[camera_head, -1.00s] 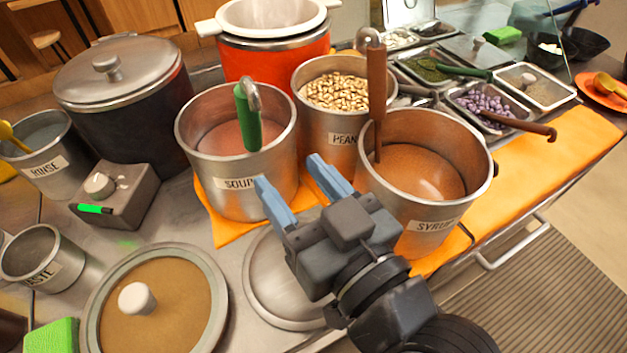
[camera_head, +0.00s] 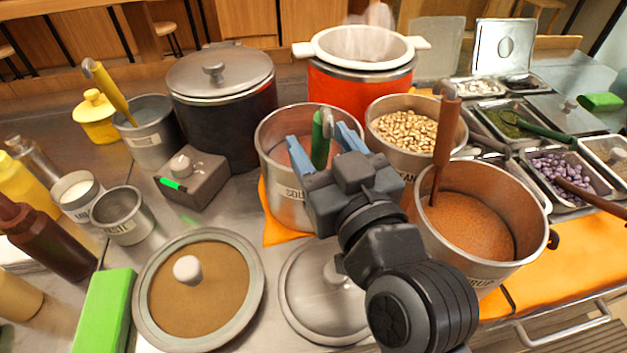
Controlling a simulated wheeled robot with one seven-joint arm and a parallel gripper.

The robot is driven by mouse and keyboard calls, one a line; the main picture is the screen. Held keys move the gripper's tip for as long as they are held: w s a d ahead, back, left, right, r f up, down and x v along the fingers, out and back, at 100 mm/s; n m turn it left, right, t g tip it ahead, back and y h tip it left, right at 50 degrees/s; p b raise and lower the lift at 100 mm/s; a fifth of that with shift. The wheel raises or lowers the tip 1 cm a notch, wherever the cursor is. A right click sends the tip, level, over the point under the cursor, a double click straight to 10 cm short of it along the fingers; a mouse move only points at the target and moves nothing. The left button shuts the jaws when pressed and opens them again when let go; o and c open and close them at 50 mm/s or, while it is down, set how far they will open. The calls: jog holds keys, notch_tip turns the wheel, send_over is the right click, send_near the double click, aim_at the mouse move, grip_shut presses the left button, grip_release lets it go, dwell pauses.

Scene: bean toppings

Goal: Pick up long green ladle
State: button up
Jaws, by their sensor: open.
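The long green ladle (camera_head: 319,140) stands in the steel soup pot (camera_head: 266,137). Its green handle has a metal hook at the top, and its lower end is hidden. My gripper (camera_head: 321,146) is open, with one blue finger to each side of the green handle in the picture. Whether the fingers touch the handle, or how far in depth they are from it, I cannot tell. My wrist covers part of the pot's front and label. A second, green-handled utensil (camera_head: 541,128) lies across a tray of green topping at the right.
The peanut pot (camera_head: 402,165) and the syrup pot (camera_head: 520,262), with a brown-handled ladle (camera_head: 445,140), stand close on the right. An orange cooker (camera_head: 350,93) is behind. A loose steel lid (camera_head: 310,300) lies below my arm. A round brown lid (camera_head: 215,285) lies front left.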

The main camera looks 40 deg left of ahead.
jog(key=shift+w+a, duration=0.1)
jog(key=shift+a, duration=0.15)
jog(key=shift+c, duration=0.5)
grip_shut()
